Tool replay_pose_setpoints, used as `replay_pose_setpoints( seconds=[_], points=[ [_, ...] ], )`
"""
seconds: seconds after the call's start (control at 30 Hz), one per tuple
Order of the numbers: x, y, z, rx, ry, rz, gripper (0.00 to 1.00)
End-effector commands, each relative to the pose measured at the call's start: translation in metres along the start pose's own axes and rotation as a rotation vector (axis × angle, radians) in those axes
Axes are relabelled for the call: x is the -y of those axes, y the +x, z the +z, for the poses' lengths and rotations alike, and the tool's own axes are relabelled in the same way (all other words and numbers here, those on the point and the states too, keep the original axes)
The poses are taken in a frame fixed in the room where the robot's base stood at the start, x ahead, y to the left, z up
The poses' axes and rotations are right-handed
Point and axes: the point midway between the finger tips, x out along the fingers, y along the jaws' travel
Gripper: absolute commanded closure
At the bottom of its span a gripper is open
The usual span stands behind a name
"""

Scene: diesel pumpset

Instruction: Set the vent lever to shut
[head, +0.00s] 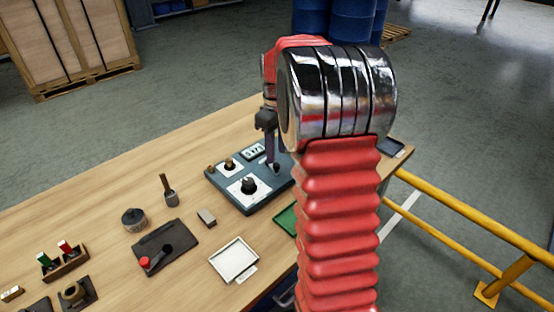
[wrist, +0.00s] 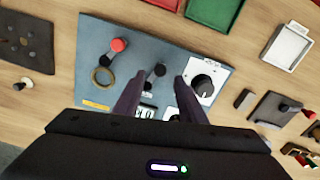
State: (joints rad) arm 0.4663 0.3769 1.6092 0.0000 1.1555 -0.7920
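The blue-grey control panel (head: 222,184) lies on the wooden table and fills the middle of the wrist view (wrist: 95,45). A small lever with a black knob (wrist: 159,70) stands on it, between my fingertips in the picture. A red-knobbed lever (wrist: 118,45) stands left of that, beside a brass ring. No label is readable, so I cannot tell which lever is the vent lever. My gripper (wrist: 158,79) is open and points down over the panel, its fingers apart. In the head view my gripper (head: 272,145) is partly hidden behind my arm. I see no contact with the black-knobbed lever.
A black dial (wrist: 202,86) on a white plate sits just right of my fingers. A dark plate with a red-knobbed crank (head: 145,262) and a white tray (head: 234,261) lie on the table. Yellow rails (head: 470,210) run beyond the table's right edge.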

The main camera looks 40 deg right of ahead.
Motion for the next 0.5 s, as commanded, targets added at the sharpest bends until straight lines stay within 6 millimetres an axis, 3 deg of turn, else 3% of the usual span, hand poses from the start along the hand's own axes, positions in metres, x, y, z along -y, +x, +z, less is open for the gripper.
replay_pose_setpoints(
  seconds=[0.23,0.5],
  points=[
    [0.001,0.035,0.000,0.002,0.000,-0.002,0.63],
    [0.000,0.045,0.000,0.000,-0.001,0.000,0.63]
  ],
)
